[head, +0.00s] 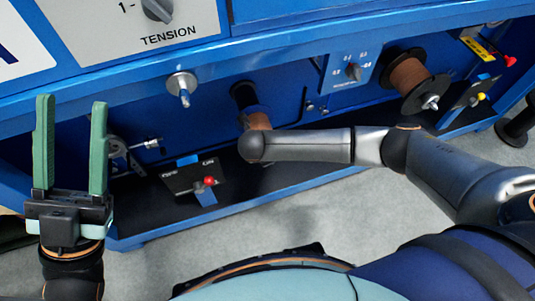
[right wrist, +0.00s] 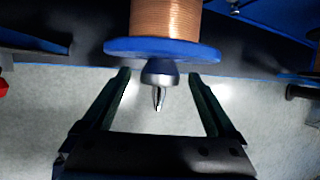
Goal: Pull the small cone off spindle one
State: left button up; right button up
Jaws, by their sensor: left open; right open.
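My right gripper (right wrist: 159,78) is open, one finger on each side of the cone, with visible gaps. In the head view that spool (head: 258,121) shows partly behind my right forearm, which hides the right gripper and cone. My left gripper (head: 72,102) is open and empty at the left, fingers up. No spindle number is readable.
Another brown spool (head: 410,76) is at the right. A lever panel with a red knob (head: 209,181) stands below, on the blue machine's dark shelf. Grey floor (head: 300,225) lies in front.

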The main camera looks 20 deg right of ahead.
jog(key=shift+w+f, duration=0.15)
jog(key=shift+f, duration=0.15)
jog(key=shift+c, duration=0.3)
grip_shut()
dwell(0.3)
jog(key=shift+s+d+p, duration=0.15)
jog(key=shift+s+p, duration=1.6)
jog(key=shift+p, duration=0.15)
dwell(0.3)
jog(key=shift+r, duration=0.1)
dwell(0.3)
jog(key=shift+p, duration=0.45)
jog(key=shift+s, duration=0.1)
